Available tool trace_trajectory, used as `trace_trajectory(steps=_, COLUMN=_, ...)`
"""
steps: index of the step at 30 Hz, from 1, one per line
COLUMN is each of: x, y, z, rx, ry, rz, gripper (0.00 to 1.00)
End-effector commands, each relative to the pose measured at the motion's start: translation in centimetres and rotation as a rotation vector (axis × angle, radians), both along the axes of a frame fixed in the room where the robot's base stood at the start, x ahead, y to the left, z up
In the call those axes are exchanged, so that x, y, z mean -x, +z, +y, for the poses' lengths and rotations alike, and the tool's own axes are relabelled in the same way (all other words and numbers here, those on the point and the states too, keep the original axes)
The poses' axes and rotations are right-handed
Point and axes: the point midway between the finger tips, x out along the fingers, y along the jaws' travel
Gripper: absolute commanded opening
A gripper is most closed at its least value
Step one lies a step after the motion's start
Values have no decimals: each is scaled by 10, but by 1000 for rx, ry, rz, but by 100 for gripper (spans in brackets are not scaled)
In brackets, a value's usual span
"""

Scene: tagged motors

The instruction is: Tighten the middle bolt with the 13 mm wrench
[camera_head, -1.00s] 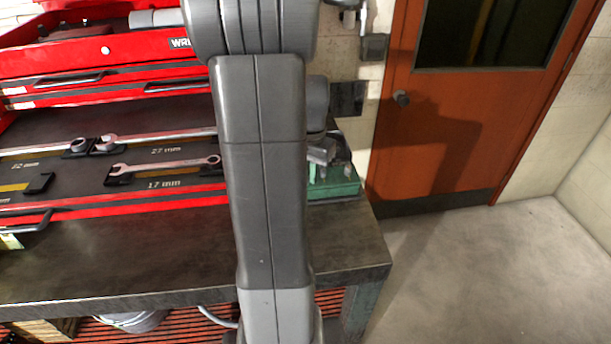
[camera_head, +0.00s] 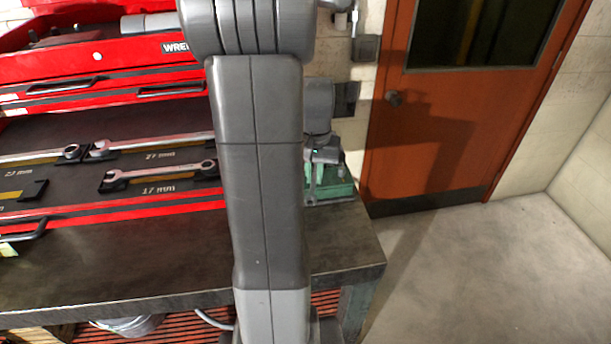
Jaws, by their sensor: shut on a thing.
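My gripper (camera_head: 324,156) shows just right of my own arm, pointing down over a green block-like base (camera_head: 338,188) at the bench's right end. It is shut on a thin grey piece, taken to be the 13 mm wrench, which is mostly hidden and too small to read. The green base may be part of a motor. The middle bolt cannot be made out, nor whether the wrench touches it.
A red tool chest (camera_head: 70,70) has an open drawer with a 17 mm wrench (camera_head: 150,172), other large wrenches and an empty holder (camera_head: 30,190). The dark bench (camera_head: 130,265) is clear in front. An orange door (camera_head: 420,140) and open floor lie right.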

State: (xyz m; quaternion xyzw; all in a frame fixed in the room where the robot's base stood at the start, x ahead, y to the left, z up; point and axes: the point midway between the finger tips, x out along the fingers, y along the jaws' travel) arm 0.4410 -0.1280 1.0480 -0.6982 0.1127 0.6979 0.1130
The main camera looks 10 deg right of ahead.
Motion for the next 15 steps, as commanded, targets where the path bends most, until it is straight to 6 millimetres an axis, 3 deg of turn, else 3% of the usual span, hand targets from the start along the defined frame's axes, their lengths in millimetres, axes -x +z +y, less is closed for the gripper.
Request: trace_trajectory(steps=15, x=3, y=0, z=-25, rx=0, ry=313, rz=0, gripper=0)
